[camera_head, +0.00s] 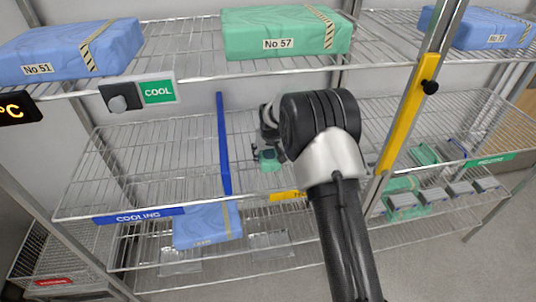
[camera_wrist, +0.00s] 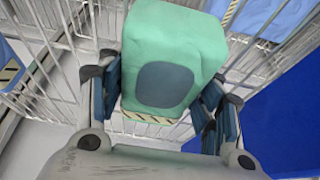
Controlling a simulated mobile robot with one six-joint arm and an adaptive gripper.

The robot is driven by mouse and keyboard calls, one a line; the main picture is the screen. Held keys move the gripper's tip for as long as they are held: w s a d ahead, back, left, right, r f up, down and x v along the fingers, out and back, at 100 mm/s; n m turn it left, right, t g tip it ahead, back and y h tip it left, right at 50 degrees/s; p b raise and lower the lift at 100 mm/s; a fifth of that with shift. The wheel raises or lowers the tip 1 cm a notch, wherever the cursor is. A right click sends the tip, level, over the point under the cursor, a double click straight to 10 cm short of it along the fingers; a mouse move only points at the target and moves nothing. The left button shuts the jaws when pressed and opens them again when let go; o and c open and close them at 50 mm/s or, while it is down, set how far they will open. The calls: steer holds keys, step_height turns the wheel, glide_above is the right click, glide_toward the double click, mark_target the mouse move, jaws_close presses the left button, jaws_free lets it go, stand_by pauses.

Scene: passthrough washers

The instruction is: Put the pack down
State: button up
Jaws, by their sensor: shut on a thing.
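My gripper (camera_head: 268,158) is over the middle wire shelf (camera_head: 150,160), just right of its blue divider bar (camera_head: 223,145). It is shut on a green pack, of which only a small part (camera_head: 270,162) shows beyond my arm. In the wrist view the green pack (camera_wrist: 200,45) sits between the two finger pads (camera_wrist: 163,95), with a dark rounded patch on its near face. Striped tape shows along its lower edge. Wire shelving shows behind it, but I cannot tell whether the pack touches the shelf.
The top shelf holds blue pack No 51 (camera_head: 70,52), green pack No 57 (camera_head: 288,32) and a blue pack (camera_head: 488,28) at right. A post with a yellow strip (camera_head: 404,115) stands right of my arm.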

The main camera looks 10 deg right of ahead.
steer(key=shift+f, duration=0.1)
steer(key=o, duration=0.8)
steer(key=shift+f, duration=0.15)
steer(key=shift+c, duration=0.2)
steer(key=o, duration=0.5)
steer(key=shift+r, duration=0.2)
